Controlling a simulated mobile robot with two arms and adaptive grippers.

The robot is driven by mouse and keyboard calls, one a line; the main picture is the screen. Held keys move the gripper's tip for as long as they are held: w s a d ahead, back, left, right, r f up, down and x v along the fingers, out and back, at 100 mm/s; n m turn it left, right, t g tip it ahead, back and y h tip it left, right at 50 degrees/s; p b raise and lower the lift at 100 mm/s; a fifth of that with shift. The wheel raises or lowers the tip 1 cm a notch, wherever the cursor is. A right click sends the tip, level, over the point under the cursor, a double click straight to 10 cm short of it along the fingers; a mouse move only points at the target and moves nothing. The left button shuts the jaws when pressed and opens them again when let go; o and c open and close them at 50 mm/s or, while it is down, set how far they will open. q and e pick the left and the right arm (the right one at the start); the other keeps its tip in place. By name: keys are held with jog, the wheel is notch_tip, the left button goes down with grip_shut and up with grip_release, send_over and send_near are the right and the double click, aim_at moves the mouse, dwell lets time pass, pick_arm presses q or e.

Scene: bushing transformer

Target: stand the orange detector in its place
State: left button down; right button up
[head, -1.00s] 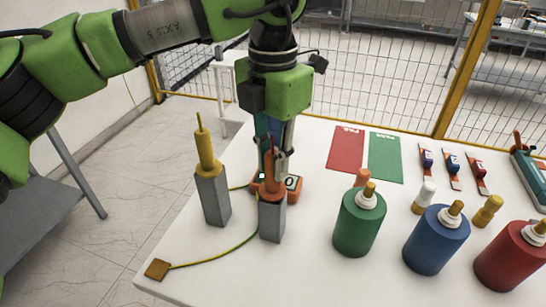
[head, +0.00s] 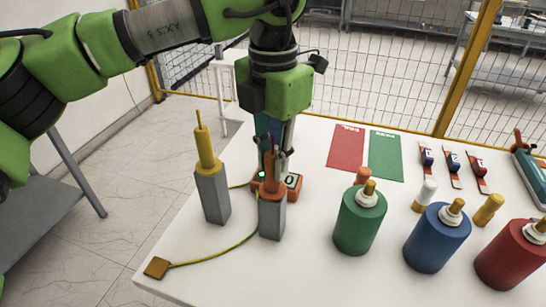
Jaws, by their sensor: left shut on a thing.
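The orange detector (head: 272,168) stands upright at the top of a grey square post (head: 271,217) on the white table. My left gripper (head: 273,157) points down from above and is shut on the detector's upper part. Whether the detector's base is fully seated in the post cannot be told. A yellow detector (head: 204,147) stands upright in a second grey post (head: 213,194) to the left. My right gripper is not in view.
An orange device with a dial (head: 293,184) sits right behind the grey post. Green (head: 359,222), blue (head: 436,240) and red (head: 511,257) cylinders stand to the right. A yellow-green cable (head: 215,260) runs to a brown plate (head: 157,268). Red (head: 345,147) and green (head: 386,156) cards lie behind.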

pick_arm(q)
jog(key=shift+f+b, duration=0.3)
jog(key=shift+f, duration=0.05)
jog(key=c, duration=1.8)
grip_release()
